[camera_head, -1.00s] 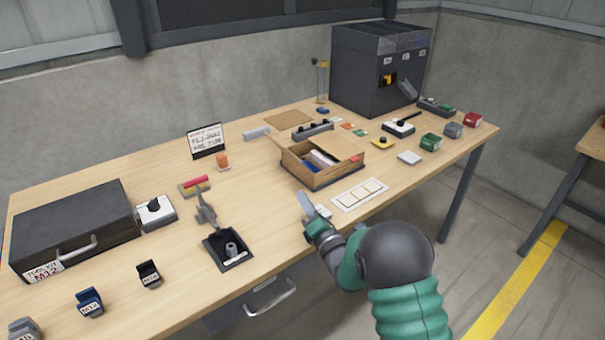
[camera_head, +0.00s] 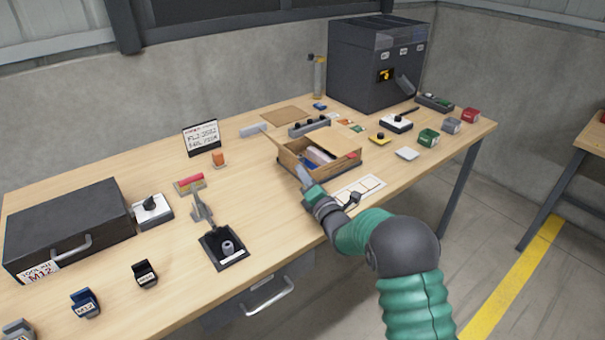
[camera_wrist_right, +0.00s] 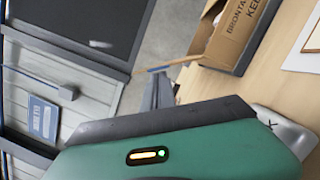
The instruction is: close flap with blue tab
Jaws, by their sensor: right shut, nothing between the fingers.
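The open cardboard box (camera_head: 290,161) stands in the middle of the bench, with blue and pale items inside. A tan flap (camera_head: 335,138) lies along its back right side, with a red tab (camera_head: 351,156) near the right corner. Another flap sticks out at the left (camera_head: 271,141). My right gripper (camera_head: 303,174) is shut and empty, close to the box's front left corner; contact is unclear. The wrist view shows the box's printed side (camera_wrist_right: 243,32) above the gripper. My left gripper is not in view.
A white card with squares (camera_head: 362,188) lies in front of the box, partly behind my right arm. A dark fixture (camera_head: 225,249), black toolbox (camera_head: 70,225) and dark feeder machine (camera_head: 375,65) stand around it. Bare bench lies left of the box.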

